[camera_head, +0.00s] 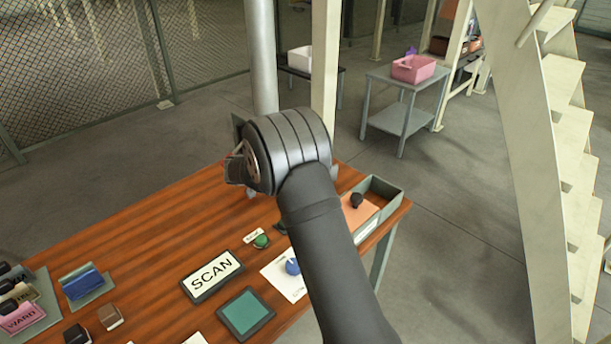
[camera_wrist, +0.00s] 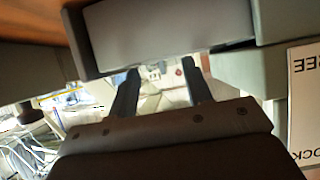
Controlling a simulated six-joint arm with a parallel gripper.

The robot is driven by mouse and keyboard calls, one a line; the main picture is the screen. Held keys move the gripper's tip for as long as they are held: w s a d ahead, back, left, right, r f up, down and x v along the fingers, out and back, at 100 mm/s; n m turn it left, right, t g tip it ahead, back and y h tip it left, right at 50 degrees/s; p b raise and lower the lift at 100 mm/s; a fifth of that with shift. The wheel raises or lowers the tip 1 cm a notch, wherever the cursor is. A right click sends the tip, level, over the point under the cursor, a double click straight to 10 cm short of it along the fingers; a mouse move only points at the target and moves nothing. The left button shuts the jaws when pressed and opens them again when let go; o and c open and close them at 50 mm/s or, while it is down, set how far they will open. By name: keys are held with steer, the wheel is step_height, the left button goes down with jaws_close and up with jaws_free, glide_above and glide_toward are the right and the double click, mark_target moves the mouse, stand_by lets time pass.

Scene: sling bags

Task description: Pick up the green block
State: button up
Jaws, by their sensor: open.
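A small round green piece (camera_head: 261,241) sits on the wooden table beside a small white label. It is the nearest match to a green block that I see. My gripper (camera_wrist: 161,68) shows in the wrist view with its two dark fingers apart and nothing between them. In the head view my dark arm crosses the middle of the picture and its wrist hides the fingers. The green piece does not show in the wrist view, so its distance from my fingers is unclear.
The wooden table (camera_head: 150,240) holds a SCAN sign (camera_head: 212,275), a teal pad (camera_head: 246,314), a blue ball (camera_head: 293,266), and a grey tray (camera_head: 385,190) with a black item (camera_head: 357,200). Card holders stand at the left. A grey wall (camera_wrist: 165,35) lies close in the wrist view.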

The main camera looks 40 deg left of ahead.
steer(key=shift+x, duration=2.75)
steer(key=shift+d+r, duration=0.1)
steer(key=shift+r, duration=0.05)
steer(key=c, duration=0.8)
